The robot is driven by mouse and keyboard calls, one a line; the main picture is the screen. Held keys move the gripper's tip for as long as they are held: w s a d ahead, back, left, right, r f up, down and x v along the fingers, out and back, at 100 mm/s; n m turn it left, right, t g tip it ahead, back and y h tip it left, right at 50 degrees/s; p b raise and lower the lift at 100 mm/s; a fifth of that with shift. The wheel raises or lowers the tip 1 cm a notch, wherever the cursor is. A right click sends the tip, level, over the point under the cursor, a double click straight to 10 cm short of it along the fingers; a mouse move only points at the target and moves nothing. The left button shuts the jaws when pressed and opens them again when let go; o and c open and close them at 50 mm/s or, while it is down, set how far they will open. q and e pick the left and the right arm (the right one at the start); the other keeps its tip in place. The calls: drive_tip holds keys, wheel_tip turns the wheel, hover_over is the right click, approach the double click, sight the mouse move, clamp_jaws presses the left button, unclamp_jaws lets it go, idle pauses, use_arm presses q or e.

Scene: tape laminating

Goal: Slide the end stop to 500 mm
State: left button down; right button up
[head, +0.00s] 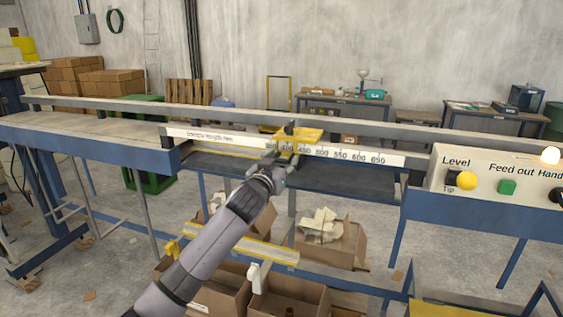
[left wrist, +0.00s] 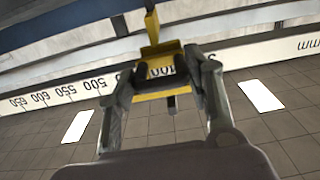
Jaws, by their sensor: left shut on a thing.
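The yellow end stop (head: 300,134) sits on the long scale (head: 360,155), which has black millimetre marks. Marks from about 450 up to 650 show to its right in the head view. My left gripper (head: 278,160) reaches up from below and is shut on the end stop. In the left wrist view the yellow end stop (left wrist: 158,92) lies between the two fingers (left wrist: 160,78). There the scale (left wrist: 85,88) appears upside down; 500 to 650 lie to the left of the fingers, and part of another number shows beside them. The exact reading is hidden. My right gripper is not in view.
A control panel (head: 500,180) with a yellow knob and a green button stands at the right. Cardboard boxes (head: 335,240) with scraps lie below the scale. A lower rail with a yellow strip (head: 240,245) runs under my arm. The scale to the right of the stop looks clear.

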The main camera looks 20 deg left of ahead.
use_arm(q)
drive_tip(key=d+b, duration=0.2)
drive_tip(key=d, duration=0.8)
drive_tip(key=shift+s, duration=0.15)
drive_tip(key=shift+f, duration=0.1)
drive_tip(key=c, duration=1.2)
unclamp_jaws()
drive_tip(key=shift+o, duration=1)
drive_tip(key=shift+d, duration=0.15)
drive_tip(key=shift+f, duration=0.15)
drive_tip(key=s, duration=1.2)
drive_tip(key=shift+a+r, duration=0.2)
drive_tip(key=shift+r, duration=0.05)
